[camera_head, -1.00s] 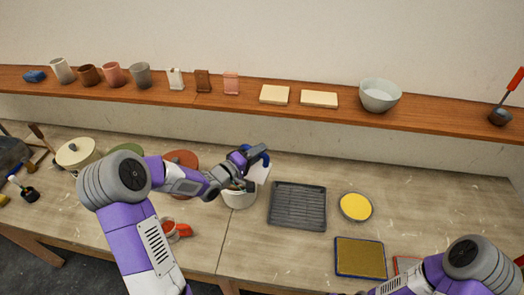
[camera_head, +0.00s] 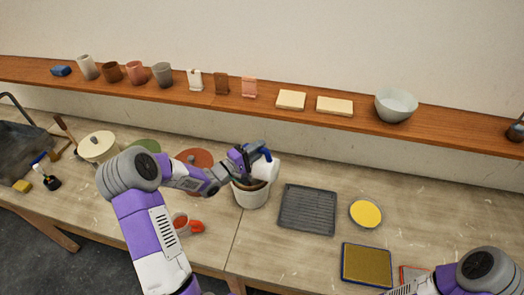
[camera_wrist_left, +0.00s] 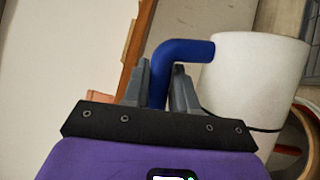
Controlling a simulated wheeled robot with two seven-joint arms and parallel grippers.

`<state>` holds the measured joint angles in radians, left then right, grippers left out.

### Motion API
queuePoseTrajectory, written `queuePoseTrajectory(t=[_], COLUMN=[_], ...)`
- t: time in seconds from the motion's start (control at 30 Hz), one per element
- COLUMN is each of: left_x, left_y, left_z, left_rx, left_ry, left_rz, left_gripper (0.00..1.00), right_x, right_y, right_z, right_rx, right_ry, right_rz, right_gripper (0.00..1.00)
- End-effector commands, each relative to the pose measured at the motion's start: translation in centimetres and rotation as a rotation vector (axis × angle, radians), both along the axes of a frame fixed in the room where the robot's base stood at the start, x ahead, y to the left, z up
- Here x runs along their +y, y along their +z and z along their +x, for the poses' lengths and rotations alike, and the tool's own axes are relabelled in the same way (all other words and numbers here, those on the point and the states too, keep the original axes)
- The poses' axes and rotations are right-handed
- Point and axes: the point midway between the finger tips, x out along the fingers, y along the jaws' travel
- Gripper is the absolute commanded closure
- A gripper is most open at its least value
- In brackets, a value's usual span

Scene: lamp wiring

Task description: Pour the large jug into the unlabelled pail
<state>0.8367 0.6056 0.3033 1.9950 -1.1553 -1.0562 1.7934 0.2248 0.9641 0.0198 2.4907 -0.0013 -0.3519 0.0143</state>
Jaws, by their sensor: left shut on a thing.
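The jug has a white body (camera_head: 266,170) and a blue handle (camera_head: 260,150). My left gripper (camera_head: 241,160) is shut on the handle and holds the jug over the white pail (camera_head: 250,198), tilted. The pail stands on the table, and brown shows inside its rim. In the left wrist view, both fingers (camera_wrist_left: 162,88) pinch the blue handle (camera_wrist_left: 185,48), with the white jug body (camera_wrist_left: 252,85) to the right. I cannot see any stream from the jug. My right gripper is out of view; only part of that arm shows at the bottom right.
A dark grey ribbed tray (camera_head: 307,209) and a yellow disc (camera_head: 366,214) lie right of the pail. A red-handled cup (camera_head: 182,225) stands left of it, near my left arm. A wooden shelf (camera_head: 225,100) with mugs and a bowl (camera_head: 396,105) runs behind.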

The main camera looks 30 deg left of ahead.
Motion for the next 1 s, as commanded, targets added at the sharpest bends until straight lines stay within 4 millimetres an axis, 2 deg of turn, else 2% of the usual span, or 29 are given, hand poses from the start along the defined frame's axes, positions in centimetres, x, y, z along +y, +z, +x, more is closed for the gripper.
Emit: queuePoseTrajectory(t=[0.6, 1.0], left_x=[3.1, 3.6], left_y=[0.7, 0.7], left_z=[0.1, 0.0], left_rx=[-0.002, -0.001], left_ry=[0.000, -0.001], left_rz=[-0.192, -0.227], left_gripper=[1.00, 1.00], right_x=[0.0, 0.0], right_y=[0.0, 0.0], right_z=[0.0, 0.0], right_rx=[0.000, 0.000], right_ry=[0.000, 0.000], right_rz=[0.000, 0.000], right_gripper=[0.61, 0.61])
